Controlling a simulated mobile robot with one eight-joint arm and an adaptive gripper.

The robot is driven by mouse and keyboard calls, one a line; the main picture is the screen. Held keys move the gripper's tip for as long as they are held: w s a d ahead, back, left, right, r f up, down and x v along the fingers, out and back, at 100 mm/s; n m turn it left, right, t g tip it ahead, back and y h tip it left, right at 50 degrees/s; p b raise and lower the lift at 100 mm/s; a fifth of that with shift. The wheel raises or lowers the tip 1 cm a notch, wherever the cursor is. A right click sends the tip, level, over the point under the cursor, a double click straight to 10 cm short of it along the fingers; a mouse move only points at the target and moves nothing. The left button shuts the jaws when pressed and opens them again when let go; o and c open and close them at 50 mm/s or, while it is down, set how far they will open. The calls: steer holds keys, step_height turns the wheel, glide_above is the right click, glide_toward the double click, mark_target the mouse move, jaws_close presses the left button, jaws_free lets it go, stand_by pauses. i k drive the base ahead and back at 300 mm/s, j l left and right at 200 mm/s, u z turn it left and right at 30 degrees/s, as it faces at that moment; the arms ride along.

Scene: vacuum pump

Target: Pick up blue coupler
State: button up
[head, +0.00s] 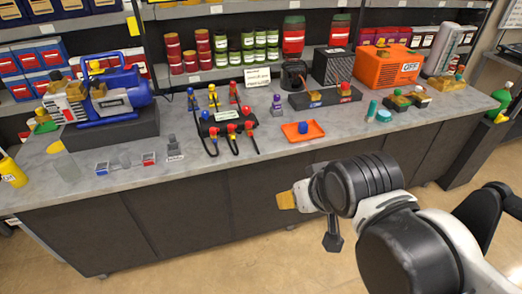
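A small blue rounded piece (303,130) sits in an orange tray (313,137) on the right-centre of the counter; it may be the blue coupler. Another small blue-topped fitting (205,115) stands at the left of the dark hose set, and a further blue-topped fitting (191,93) stands behind it. The parts are too small to tell which is the coupler. My gripper (284,200) is in front of the counter's front face, below and apart from all of these. Only its yellowish tip shows, so whether it is open or shut cannot be made out.
The blue vacuum pump (118,90) stands on a dark block at the left. Several fittings and hoses with red caps (231,128) crowd the middle of the grey counter (215,170). An orange machine (386,67) stands at the back right.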

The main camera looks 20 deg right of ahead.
mark_target(191, 96)
steer(key=i+j+z, duration=0.65)
steer(key=i+j, duration=0.25)
steer(key=i+j+z, duration=0.35)
steer(key=j, duration=0.3)
